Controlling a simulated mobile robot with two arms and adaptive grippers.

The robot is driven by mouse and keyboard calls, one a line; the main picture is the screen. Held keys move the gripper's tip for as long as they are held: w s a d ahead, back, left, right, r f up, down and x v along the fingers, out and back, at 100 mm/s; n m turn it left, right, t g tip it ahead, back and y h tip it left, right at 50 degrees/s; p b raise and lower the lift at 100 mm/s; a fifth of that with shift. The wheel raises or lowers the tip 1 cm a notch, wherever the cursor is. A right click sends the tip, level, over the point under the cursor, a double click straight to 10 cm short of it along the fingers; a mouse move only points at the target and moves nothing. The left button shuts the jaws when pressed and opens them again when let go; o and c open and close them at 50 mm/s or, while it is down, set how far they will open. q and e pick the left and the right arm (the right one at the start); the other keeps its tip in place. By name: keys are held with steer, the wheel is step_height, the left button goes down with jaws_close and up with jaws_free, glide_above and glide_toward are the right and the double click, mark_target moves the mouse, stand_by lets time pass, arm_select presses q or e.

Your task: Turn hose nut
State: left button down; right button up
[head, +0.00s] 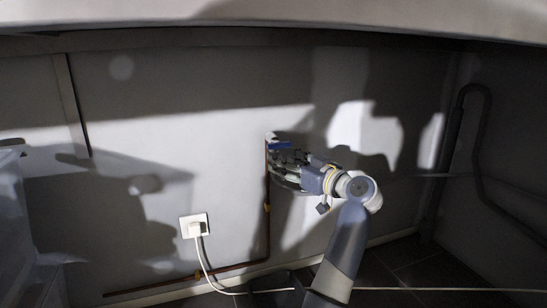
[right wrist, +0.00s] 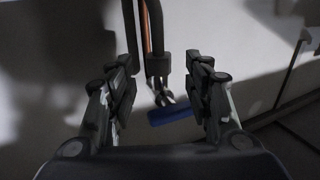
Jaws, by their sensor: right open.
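A small tap with a blue lever (head: 279,145) sits on the wall, and the blue lever also shows in the right wrist view (right wrist: 170,115). Above the lever in that view are a bright metal tap body (right wrist: 164,95) and a dark, thick hose end (right wrist: 158,64). I cannot tell the nut apart from this hose end. My right gripper (head: 283,167) is at the tap in the head view. In its wrist view the right gripper (right wrist: 163,82) is open, with a finger on each side of the hose end and a visible gap to both. My left gripper is not in view.
A copper pipe (head: 267,225) runs down the wall below the tap, then left along the floor. A white plug sits in a wall socket (head: 186,221), its cable trailing to the floor. A dark bent pipe (head: 454,130) stands at the right. A pale overhang (head: 300,14) spans the top.

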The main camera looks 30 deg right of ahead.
steer(key=shift+w+a+b, duration=0.2)
steer(key=shift+w, duration=1.2)
steer(key=shift+w+a+b, duration=0.15)
steer(key=shift+w, duration=1.2)
steer(key=c, duration=1)
